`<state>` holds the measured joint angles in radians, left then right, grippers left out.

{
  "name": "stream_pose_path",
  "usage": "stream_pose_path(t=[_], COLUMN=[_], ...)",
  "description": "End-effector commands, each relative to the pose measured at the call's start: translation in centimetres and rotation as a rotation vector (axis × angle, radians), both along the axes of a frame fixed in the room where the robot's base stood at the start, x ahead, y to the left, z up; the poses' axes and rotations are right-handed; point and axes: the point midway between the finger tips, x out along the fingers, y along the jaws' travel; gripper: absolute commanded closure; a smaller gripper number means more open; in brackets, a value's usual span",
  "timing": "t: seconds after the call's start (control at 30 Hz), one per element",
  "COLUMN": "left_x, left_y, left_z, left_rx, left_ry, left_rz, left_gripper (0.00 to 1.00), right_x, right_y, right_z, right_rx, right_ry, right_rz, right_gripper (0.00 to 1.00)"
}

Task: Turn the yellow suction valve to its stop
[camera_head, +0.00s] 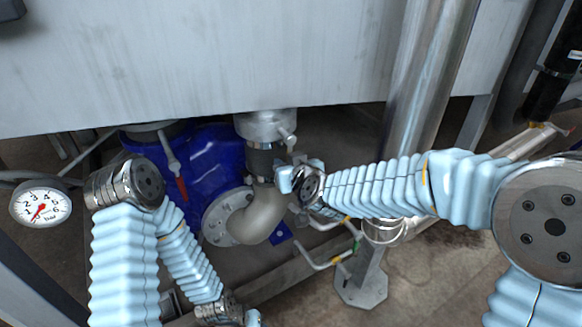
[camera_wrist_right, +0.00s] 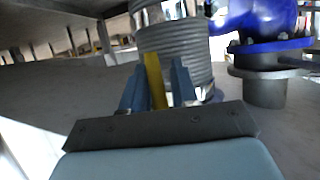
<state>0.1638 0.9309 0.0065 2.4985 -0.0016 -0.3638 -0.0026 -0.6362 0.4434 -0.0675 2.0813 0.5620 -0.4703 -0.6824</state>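The yellow suction valve handle (camera_wrist_right: 155,80) stands upright in the right wrist view, a thin bar between the two blue fingers of my right gripper (camera_wrist_right: 158,88). The fingers are close together with the bar filling most of the gap, so the gripper looks shut on it. In the head view my right gripper (camera_head: 288,180) is beside the pipe below the grey fitting (camera_head: 265,125); it hides the handle there. My left gripper (camera_head: 252,318) shows only in part at the bottom edge, low and away from the valve; its fingers cannot be made out.
A blue pump body (camera_head: 205,150) and a curved metal pipe (camera_head: 262,215) lie left of my right gripper. A red-handled valve (camera_head: 181,188) is farther left. A pressure gauge (camera_head: 40,205) is at far left. A steel post (camera_head: 420,80) rises behind my right forearm. A grey tank wall (camera_head: 200,50) hangs above.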

Motion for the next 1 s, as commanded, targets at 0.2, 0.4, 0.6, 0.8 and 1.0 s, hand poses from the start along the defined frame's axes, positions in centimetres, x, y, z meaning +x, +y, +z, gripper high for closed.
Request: stream_pose_path(t=[0.2,0.4,0.6,0.8,1.0], left_x=[-0.1,-0.2,-0.3,-0.4,-0.4], left_y=[-0.1,-0.4,-0.8,-0.9,-0.9], left_z=[0.6,1.6,2.5,2.7,2.7], left_rx=[-0.002,-0.007,-0.011,-0.013,-0.013], left_ry=[0.001,0.003,0.006,0.007,0.007], left_rz=[-0.003,-0.008,-0.014,-0.016,-0.016], left_gripper=[0.57,0.57,0.57,0.57,0.57], right_x=[-2.8,-7.0,-10.2,-11.4,-11.4], right_y=[-1.3,-3.3,-4.7,-5.3,-5.3], right_z=[1.6,3.7,5.0,5.3,5.2], right_rx=[0.001,0.003,0.002,0.0,0.0], right_ry=[-0.002,-0.002,0.0,0.001,0.001], right_rz=[0.001,0.001,0.001,0.002,0.001], right_gripper=[0.72,0.72,0.72,0.72,0.72])
